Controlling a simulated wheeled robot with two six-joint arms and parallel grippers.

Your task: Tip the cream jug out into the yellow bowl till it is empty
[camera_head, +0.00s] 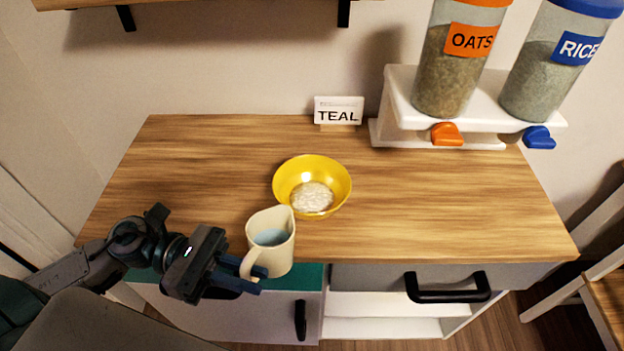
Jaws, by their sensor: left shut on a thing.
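The cream jug (273,246) is in the head view, just in front of the yellow bowl and a little to its left. A pale blue content shows inside it, and it looks close to upright with its spout toward the bowl. My left gripper (250,277) is shut on the jug's handle at the jug's lower left. The yellow bowl (333,176) stands on the wooden counter with a whitish grainy content in its bottom. The jug's rim overlaps the bowl's front edge in the picture. My right gripper does not show.
A card reading TEAL (338,111) stands at the back of the wooden counter (440,205). A white dispenser stand (400,101) at back right carries an oats container (453,70) and a rice container (550,75). The counter is clear left and right of the bowl.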

